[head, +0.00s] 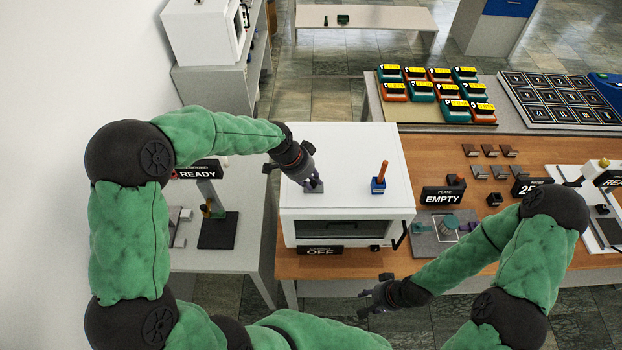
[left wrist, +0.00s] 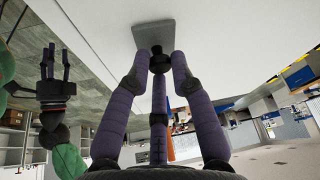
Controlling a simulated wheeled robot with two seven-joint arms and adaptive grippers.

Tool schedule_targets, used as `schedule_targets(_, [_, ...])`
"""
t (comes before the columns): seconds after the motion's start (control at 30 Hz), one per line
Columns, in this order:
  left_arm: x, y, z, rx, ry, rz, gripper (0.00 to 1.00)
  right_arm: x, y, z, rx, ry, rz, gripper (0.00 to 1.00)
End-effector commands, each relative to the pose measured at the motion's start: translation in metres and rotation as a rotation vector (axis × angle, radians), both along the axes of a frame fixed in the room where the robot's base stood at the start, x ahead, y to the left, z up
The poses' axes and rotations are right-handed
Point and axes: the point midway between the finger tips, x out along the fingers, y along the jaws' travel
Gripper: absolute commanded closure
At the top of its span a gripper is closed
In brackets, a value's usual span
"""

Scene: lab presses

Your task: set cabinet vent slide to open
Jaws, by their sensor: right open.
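The white cabinet (head: 345,185) stands on the table with a dark window in its front. On its top left is a small grey piece (head: 318,187), likely the vent slide, partly hidden by my left gripper (head: 313,182). In the left wrist view, a grey plate (left wrist: 155,34) with a dark round knob (left wrist: 160,62) lies on the white top. My left gripper's fingers (left wrist: 162,60) flank the knob; whether they grip it is unclear. My right gripper (head: 370,298) is open and empty in front of the table; it also shows in the left wrist view (left wrist: 56,65).
A blue block with an orange upright handle (head: 381,178) stands on the cabinet top, right of my left gripper. An "OFF" sign (head: 320,251) is below the cabinet front. An "EMPTY" sign (head: 443,196) and small blocks lie to the right.

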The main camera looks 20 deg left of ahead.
Motion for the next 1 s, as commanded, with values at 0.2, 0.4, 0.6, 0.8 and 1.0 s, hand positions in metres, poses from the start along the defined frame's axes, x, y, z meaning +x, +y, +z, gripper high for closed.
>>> schedule_targets(0.2, [0.000,-0.001,0.000,-0.001,0.001,0.000,1.00,0.000,0.000,0.000,0.000,0.000,0.000,0.57])
schedule_targets(0.4, [0.015,0.003,-0.003,0.000,-0.003,0.001,1.00,0.000,0.000,-0.011,0.000,0.000,0.000,0.57])
schedule_targets(0.6, [0.045,0.012,-0.003,-0.001,-0.003,0.001,1.00,0.000,0.000,-0.027,0.000,0.000,0.000,0.57])
schedule_targets(0.8, [0.054,0.015,0.000,-0.001,-0.004,0.001,1.00,0.000,0.000,-0.029,0.000,0.000,0.000,0.57])
schedule_targets(1.0, [0.054,0.015,0.002,-0.001,-0.007,0.002,1.00,0.000,0.000,-0.028,0.000,0.000,0.000,0.57])
